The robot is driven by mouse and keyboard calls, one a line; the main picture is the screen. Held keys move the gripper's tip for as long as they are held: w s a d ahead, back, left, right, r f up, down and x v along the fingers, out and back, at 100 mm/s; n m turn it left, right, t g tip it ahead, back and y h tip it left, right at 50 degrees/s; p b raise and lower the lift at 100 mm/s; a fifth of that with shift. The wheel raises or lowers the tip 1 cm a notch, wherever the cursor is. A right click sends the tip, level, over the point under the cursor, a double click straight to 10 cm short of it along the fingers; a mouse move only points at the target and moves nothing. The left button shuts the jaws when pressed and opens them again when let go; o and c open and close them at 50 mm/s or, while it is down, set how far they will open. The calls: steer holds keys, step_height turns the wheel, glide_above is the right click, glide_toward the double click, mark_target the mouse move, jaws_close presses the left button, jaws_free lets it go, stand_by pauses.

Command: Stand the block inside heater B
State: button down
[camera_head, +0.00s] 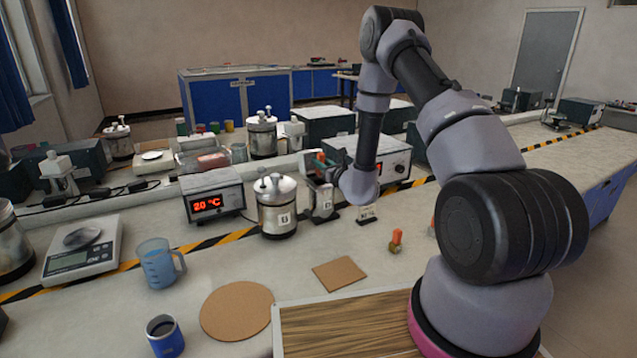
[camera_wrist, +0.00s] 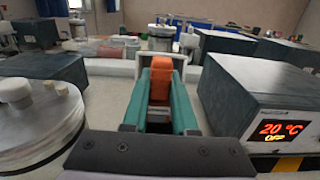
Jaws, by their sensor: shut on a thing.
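My gripper (camera_wrist: 158,100) is shut on an orange-topped block (camera_wrist: 160,78), held between its green fingers. In the head view the gripper (camera_head: 325,170) is above the bench at the back middle, and the block's orange top (camera_head: 320,157) shows. The block's lower part is mostly hidden. A lidded metal pot (camera_head: 277,208) with a small white label stands just left of the gripper; it also shows at the left of the wrist view (camera_wrist: 40,125). A grey upright holder with a label (camera_head: 322,203) is below the gripper. I cannot clearly read which label is B.
A box with a red 20 °C display (camera_head: 212,195) stands left of the pot; another display box (camera_wrist: 255,100) is right of the gripper. A blue jug (camera_head: 158,263), a scale (camera_head: 83,248), a cork mat (camera_head: 237,310) and a small orange-topped piece (camera_head: 396,241) are nearer.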

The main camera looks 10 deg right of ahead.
steer(key=shift+a+f, duration=0.1)
steer(key=shift+f, duration=0.75)
steer(key=shift+d+f, duration=0.2)
steer(key=shift+f, duration=1.8)
steer(key=shift+f, duration=0.15)
steer(key=c, duration=0.7)
jaws_free()
